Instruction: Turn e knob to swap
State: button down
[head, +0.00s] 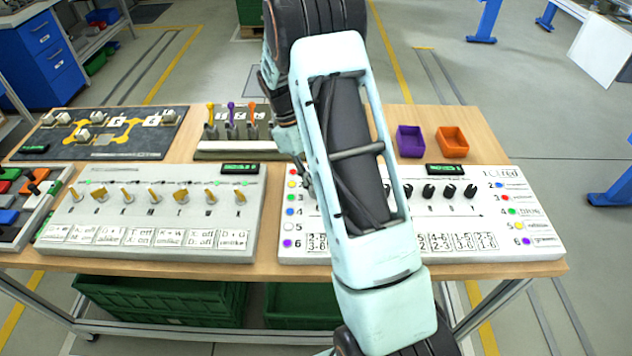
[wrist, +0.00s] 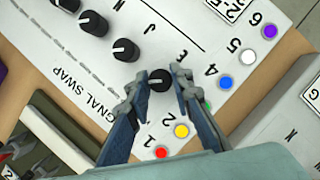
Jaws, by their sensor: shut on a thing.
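The white signal swap panel (head: 540,235) lies on the table at the right in the head view, with a row of black knobs along it. In the wrist view the panel (wrist: 215,30) shows the knob beside the letter E, the e knob (wrist: 158,83), between my fingertips. My gripper (wrist: 158,80) is shut on this knob, one finger on each side. A small light mark shows on the knob.
Another black knob (wrist: 125,50) sits close to my gripper, with more in line beyond it. Coloured dots, such as the red one (wrist: 162,152), lie under and beside my fingers.

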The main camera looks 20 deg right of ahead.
dwell(0.4)
jog(key=c, duration=1.7)
grip_release()
jog(key=v, duration=1.2)
